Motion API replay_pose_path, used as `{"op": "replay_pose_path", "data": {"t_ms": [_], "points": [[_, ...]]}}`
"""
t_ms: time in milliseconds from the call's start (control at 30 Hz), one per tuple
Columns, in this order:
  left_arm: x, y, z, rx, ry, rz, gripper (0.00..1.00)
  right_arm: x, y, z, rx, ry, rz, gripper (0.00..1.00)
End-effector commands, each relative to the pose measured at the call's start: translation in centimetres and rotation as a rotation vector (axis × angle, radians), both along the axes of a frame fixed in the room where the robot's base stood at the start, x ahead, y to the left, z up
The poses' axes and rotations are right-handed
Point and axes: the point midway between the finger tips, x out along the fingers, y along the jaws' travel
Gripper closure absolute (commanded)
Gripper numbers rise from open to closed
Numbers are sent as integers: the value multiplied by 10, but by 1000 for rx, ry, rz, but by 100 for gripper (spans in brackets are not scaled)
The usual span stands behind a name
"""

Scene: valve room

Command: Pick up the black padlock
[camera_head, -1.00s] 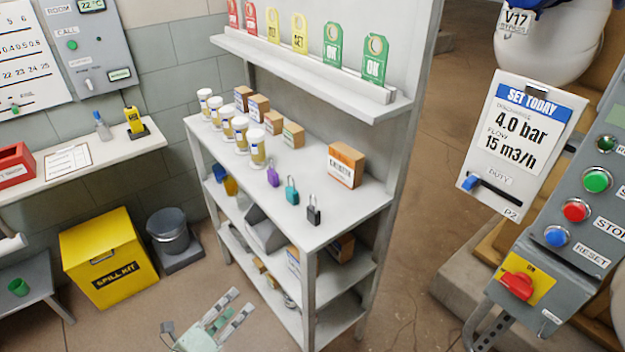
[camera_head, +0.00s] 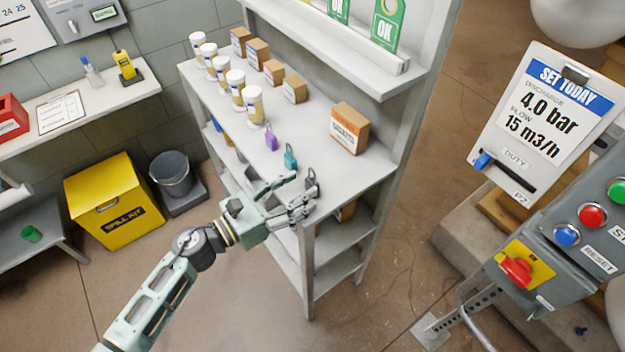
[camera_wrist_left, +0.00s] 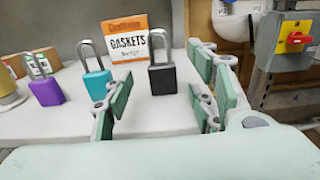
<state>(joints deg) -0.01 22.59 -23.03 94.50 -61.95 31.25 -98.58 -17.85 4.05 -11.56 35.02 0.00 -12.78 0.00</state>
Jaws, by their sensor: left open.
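The black padlock (camera_head: 312,186) stands upright near the front right corner of the shelf's top board, partly hidden by my gripper in the head view. In the left wrist view the black padlock (camera_wrist_left: 162,79) shows its grey shackle and appears between the fingers. My left gripper (camera_head: 300,191) is open at the board's front edge, its fingers pointing toward the padlock. In the left wrist view the open gripper (camera_wrist_left: 160,102) has nothing between its pads that I can see it touching. My right gripper is not in view.
A teal padlock (camera_head: 290,157) and a purple padlock (camera_head: 271,142) stand to the left of the black one. A gaskets box (camera_head: 348,130) is behind. White jars (camera_head: 254,106) and small boxes fill the far left. A rack (camera_head: 400,65) overhangs the back.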

Motion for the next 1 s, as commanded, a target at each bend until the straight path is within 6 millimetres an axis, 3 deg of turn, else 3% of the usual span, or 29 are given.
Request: {"op": "replay_pose_path", "data": {"t_ms": [200,567,1000], "points": [[19,-28,3,-4,1,1,48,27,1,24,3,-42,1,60],[26,-39,-1,-1,-1,0,48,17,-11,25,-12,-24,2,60],[26,-38,-1,-1,0,0,85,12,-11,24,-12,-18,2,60]]}}
